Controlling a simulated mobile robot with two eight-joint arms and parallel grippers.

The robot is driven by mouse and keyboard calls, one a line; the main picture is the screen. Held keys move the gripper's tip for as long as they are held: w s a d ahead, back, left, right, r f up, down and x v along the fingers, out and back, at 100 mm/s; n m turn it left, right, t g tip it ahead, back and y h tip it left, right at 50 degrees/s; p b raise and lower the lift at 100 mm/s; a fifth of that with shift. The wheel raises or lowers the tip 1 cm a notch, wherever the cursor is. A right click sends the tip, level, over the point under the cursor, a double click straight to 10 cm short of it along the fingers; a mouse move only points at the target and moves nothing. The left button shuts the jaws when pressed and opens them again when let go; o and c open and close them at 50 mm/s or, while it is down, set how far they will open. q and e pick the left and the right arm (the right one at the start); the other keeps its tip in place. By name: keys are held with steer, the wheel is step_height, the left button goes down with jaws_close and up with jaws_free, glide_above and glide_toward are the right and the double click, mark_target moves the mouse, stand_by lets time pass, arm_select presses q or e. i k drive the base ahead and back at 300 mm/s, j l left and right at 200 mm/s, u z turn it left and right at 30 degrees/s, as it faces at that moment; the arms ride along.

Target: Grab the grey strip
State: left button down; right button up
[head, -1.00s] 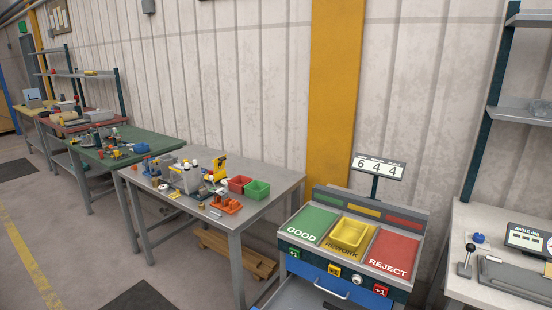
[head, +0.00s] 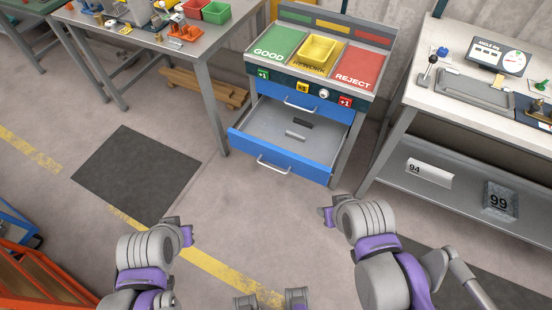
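A small light grey strip (head: 297,135) lies flat on the floor of the open lower drawer (head: 265,150). A darker strip (head: 303,123) lies just behind it, apart from it. My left arm's visible end (head: 184,234) is low at the left, well short of the drawer. My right arm's visible end (head: 328,214) is in front of the drawer's right side, also apart from it. The gripper fingers do not show clearly on either arm. Neither arm touches a strip.
The blue upper drawer (head: 300,103) is shut above the open one. GOOD, REWORK and REJECT trays top the cabinet; a yellow bin (head: 318,52) sits on REWORK. A bench with a lower shelf (head: 455,200) stands right. Open floor lies left, with a dark mat (head: 135,175).

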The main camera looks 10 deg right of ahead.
mark_target(295, 136)
steer(key=i+l+u, duration=0.1)
steer(key=l+u, duration=0.25)
steer(key=i+l+u, duration=0.1)
steer(key=l+u, duration=0.65)
steer(key=l, duration=0.1)
